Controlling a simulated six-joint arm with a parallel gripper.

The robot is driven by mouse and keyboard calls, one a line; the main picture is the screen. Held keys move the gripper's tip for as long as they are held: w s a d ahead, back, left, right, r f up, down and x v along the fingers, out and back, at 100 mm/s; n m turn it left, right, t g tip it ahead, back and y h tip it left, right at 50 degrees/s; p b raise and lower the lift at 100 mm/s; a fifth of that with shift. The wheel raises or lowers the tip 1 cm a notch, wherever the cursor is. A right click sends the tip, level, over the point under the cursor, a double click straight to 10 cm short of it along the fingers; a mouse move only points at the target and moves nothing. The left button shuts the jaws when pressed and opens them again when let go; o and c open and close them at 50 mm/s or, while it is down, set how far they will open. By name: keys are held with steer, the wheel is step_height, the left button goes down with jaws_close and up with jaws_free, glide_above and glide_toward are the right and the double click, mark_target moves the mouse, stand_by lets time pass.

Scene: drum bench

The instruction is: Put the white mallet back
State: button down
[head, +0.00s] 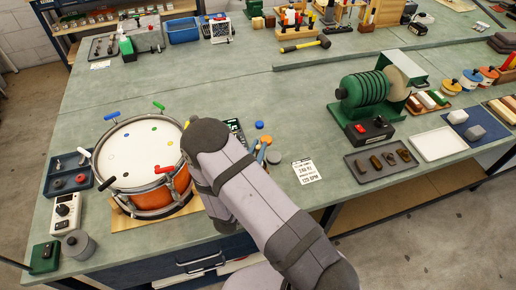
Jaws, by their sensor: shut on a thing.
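I cannot make out the white mallet in the head view. My gripper is hidden behind my own arm, which crosses the middle front of the bench. A blue round head (259,125) and an orange round head (266,139) stand just right of my arm, perhaps mallet heads. A dark grey round piece (273,157) and tan sticks are close by them. Whatever holds them is mostly covered by my arm. The orange drum (137,152) with a white skin stands to the left, with blue, green, white and red handles around its rim.
A printed card (306,172) lies right of my arm. A green machine (366,100) stands further right. The bench middle is clear.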

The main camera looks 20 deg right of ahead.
steer(key=shift+f, duration=0.25)
steer(key=c, duration=1.7)
jaws_free()
steer(key=shift+c, duration=0.2)
steer(key=shift+r, duration=0.25)
steer(key=shift+s+a+f, duration=0.2)
steer(key=shift+s+a, duration=0.05)
steer(key=b+v, duration=0.3)
steer(key=v, duration=0.8)
steer(key=shift+s+b, duration=0.2)
steer(key=shift+b, duration=0.15)
